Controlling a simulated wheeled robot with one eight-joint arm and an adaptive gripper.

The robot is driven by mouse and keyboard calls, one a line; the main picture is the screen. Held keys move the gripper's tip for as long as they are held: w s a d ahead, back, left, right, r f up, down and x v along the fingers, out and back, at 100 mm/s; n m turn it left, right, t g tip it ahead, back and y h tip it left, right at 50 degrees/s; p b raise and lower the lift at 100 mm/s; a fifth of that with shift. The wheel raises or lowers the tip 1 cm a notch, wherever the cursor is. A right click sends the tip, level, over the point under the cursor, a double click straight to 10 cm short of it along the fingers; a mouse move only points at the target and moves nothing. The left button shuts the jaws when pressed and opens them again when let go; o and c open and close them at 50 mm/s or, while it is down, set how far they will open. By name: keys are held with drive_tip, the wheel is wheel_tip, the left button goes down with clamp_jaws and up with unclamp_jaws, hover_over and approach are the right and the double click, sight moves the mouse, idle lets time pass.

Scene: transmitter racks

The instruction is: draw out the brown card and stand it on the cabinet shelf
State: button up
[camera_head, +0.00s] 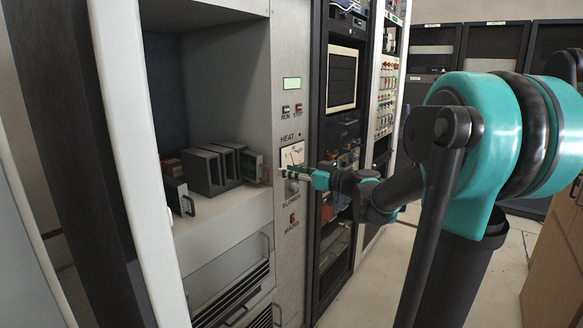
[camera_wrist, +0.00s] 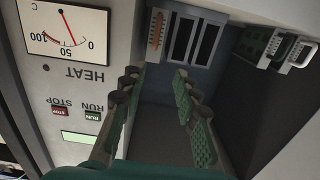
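A narrow card front with an orange-brown strip (camera_wrist: 157,32) shows at the top of the wrist view, at the end of a row of dark modules. In the head view, the right end of that row shows a green-sided card (camera_head: 252,165) with a handle; I cannot tell its front colour there. The cabinet shelf (camera_head: 215,217) is pale and has bare room in front of the row. My gripper (camera_head: 287,173) is outside the cabinet, in front of the meter panel. In the wrist view my gripper (camera_wrist: 157,76) has its fingers apart with nothing between them.
Dark modules (camera_head: 208,170) fill the row's middle. The HEAT meter panel (camera_head: 292,155) borders the opening on the right, the white door edge (camera_head: 135,150) on the left.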

sight(252, 154)
drive_tip(key=x, duration=0.6)
drive_tip(key=r+x, duration=0.1)
drive_tip(key=x, duration=0.4)
drive_tip(key=w+r+x, duration=0.1)
drive_tip(key=x, duration=0.5)
drive_tip(key=shift+w, duration=0.15)
clamp_jaws()
